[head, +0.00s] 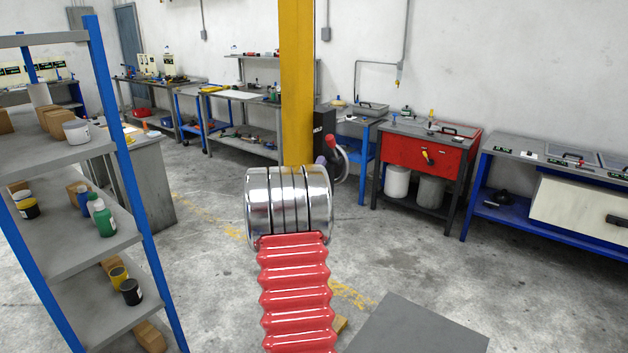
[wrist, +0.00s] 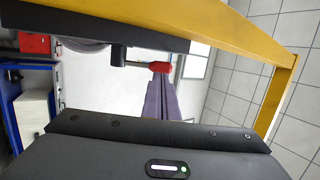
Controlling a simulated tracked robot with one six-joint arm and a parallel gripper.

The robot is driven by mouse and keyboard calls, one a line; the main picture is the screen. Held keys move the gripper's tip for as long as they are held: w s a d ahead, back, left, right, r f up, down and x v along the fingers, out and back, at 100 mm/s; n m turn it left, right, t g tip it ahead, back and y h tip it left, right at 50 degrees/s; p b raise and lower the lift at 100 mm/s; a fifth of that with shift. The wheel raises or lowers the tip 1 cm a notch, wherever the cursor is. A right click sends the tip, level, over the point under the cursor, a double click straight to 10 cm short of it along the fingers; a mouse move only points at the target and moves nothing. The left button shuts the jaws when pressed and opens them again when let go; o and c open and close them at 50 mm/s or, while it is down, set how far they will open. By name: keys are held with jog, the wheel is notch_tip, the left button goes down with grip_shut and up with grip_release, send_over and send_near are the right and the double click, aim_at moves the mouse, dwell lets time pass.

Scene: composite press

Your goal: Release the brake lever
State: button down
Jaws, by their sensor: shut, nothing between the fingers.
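The brake lever shows in the wrist view as a thin rod with a red knob (wrist: 159,67), running left to a black round hub (wrist: 118,54). My gripper (wrist: 161,80) has purple-grey fingers, shut and empty. Their tips appear just below the red knob in the wrist view; I cannot tell whether they touch it. In the head view the red knob (head: 330,141) shows small beside the yellow column, with a purple patch just below it that may be a fingertip. My chrome and red arm stands in front, hiding most of the gripper.
The yellow column (head: 297,75) stands behind my arm, with a black box (head: 325,123) at its right side. A shelf rack (head: 75,155) with bottles is at left. A red cabinet (head: 422,153) and benches line the back wall. Floor between is clear.

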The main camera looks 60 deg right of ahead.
aim_at(329, 145)
jog(key=shift+x, duration=2.45)
